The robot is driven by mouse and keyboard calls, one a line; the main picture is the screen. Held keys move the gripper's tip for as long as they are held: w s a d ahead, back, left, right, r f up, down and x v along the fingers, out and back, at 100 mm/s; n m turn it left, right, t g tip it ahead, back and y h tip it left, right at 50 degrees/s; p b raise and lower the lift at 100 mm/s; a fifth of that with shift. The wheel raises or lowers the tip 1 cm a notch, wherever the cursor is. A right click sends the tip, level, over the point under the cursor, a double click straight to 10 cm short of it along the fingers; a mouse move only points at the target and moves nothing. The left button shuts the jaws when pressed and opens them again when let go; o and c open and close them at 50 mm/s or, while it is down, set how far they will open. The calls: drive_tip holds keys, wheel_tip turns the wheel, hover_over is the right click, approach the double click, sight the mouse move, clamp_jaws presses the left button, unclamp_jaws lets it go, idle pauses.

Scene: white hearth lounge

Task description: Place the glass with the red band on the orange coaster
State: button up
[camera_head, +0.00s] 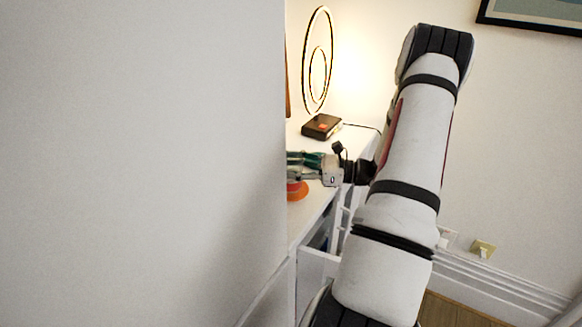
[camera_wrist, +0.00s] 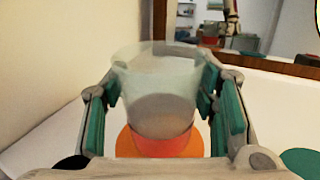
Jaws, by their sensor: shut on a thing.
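The clear glass (camera_wrist: 160,95) stands upright between my gripper's green-padded fingers in the wrist view. Its red band (camera_wrist: 165,146) runs around its lower part. My gripper (camera_wrist: 165,105) is shut on the glass. The orange coaster (camera_wrist: 128,143) shows below and around the glass base. I cannot tell whether the base touches it. In the head view, my gripper (camera_head: 305,160) is over the white cabinet top, above the orange coaster (camera_head: 300,194). The glass is hard to make out there, partly hidden by the gripper and the wall edge.
A black coaster (camera_wrist: 72,167) lies at left and a green one (camera_wrist: 302,162) at right in the wrist view. A ring lamp (camera_head: 318,60) on a dark base (camera_head: 321,126) stands farther back. A drawer (camera_head: 318,268) stands open below the cabinet top. A wall (camera_head: 140,160) blocks the left.

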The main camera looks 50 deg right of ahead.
drive_tip(key=o, duration=1.3)
drive_tip(key=shift+f, duration=0.1)
drive_tip(key=shift+s+d, duration=0.2)
drive_tip(key=shift+s, duration=0.05)
drive_tip(key=v, duration=1.1)
drive_tip(key=shift+s, duration=0.2)
drive_tip(key=shift+d, duration=0.1)
